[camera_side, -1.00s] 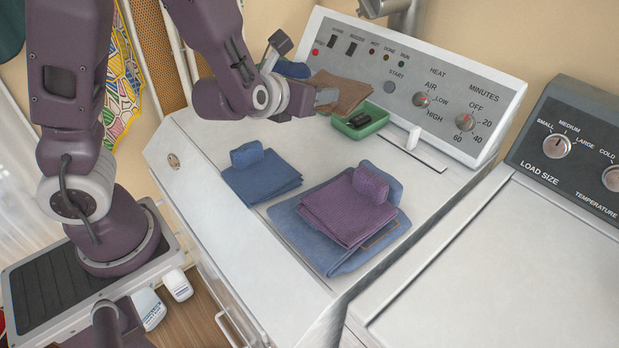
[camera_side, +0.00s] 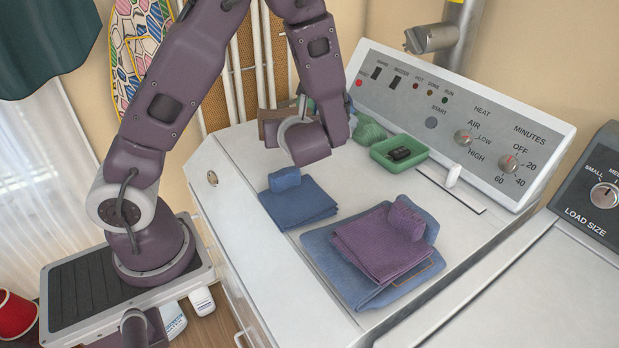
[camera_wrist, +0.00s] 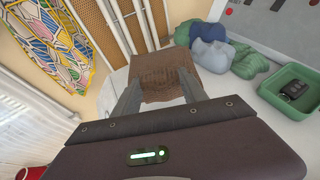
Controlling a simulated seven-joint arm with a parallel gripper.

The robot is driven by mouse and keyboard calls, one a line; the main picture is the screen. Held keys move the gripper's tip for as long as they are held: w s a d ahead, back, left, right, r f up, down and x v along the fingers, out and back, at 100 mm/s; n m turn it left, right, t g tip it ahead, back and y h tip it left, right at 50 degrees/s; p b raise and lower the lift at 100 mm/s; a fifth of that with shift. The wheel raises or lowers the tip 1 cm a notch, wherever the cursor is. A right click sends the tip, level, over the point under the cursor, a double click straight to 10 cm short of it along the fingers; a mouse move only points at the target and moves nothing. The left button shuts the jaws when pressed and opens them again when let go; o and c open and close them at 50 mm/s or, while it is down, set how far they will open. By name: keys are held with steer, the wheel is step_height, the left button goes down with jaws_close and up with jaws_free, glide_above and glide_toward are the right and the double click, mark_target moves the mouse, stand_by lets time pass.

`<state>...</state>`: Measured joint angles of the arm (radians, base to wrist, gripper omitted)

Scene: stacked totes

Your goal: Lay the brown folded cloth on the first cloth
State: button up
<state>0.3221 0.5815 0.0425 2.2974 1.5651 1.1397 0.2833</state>
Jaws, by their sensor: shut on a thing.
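The brown folded cloth (camera_wrist: 168,72) is between my gripper's two fingers (camera_wrist: 160,90) in the wrist view, and they are shut on it. In the side view a small part of the brown cloth (camera_side: 268,116) shows behind my wrist, at the back left of the white machine top; my fingers are mostly hidden there. A blue folded cloth (camera_side: 305,208) with a small blue roll lies in front of my wrist. A larger blue cloth (camera_side: 330,258) lies to its right, with a purple folded cloth (camera_side: 378,250) and purple roll on it. I cannot tell which is the first cloth.
A green tray (camera_side: 412,160) with dark items stands near the control panel (camera_side: 455,125). Green bundled cloth (camera_side: 367,131) lies beside it; the wrist view also shows a blue-grey bundle (camera_wrist: 210,54). A pale lever (camera_side: 452,176) stands up right of the tray.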

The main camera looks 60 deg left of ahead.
step_height(320, 180, down, 9)
steer(key=shift+f, duration=0.1)
steer(key=o, duration=1.5)
steer(key=shift+c, duration=0.2)
